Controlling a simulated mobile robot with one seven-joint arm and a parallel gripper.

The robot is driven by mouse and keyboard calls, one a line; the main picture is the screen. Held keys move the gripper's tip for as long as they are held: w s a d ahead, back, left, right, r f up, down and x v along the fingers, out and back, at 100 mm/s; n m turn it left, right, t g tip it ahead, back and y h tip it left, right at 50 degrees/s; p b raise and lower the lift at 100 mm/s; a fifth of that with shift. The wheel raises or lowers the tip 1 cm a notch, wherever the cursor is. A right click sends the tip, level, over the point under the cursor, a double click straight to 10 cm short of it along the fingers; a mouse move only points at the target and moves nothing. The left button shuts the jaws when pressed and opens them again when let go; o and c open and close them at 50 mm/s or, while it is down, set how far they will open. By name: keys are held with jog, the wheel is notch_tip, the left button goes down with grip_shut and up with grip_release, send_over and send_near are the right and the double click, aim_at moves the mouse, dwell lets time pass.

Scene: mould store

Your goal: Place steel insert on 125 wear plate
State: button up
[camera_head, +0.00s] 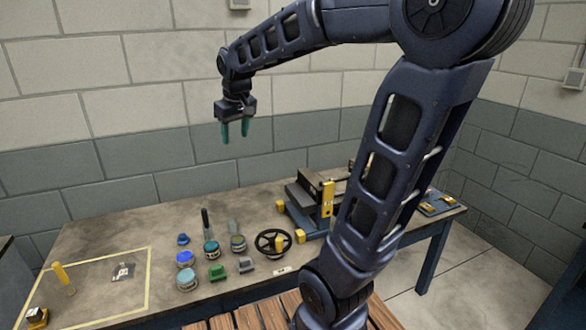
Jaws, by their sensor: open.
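My gripper (235,131) hangs above the table's back edge with its two green fingers pointing down, apart and empty. It is well clear of everything on the table. A small flat silver-grey plate (123,271) lies inside the yellow-taped area at the left; I cannot read any number on it, so I cannot tell if it is the 125 wear plate. A small grey metal-looking block (246,265) sits mid-table, and a dark and silver block with yellow (37,316) stands at the front left. I cannot tell which of these is the steel insert.
Several round tins (187,279), a green block (216,272) and a black handwheel (273,242) crowd the table's middle. A dark vise-like fixture (311,198) with yellow parts stands right of them. A yellow post (63,277) rises in the taped area. The table's back left is clear.

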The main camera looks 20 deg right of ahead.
jog(key=s+d+f+m, duration=0.2)
jog(key=s+d, duration=0.3)
jog(key=s, duration=0.3)
jog(key=s+d+f+m+t, duration=0.1)
jog(key=s+d+f+m, duration=0.1)
jog(key=s+d+f, duration=0.2)
jog(key=s+d, duration=0.2)
jog(key=s, duration=0.2)
jog(key=shift+s+d+h, duration=0.15)
jog(key=shift+s+h, duration=0.15)
jog(key=shift+f, duration=0.1)
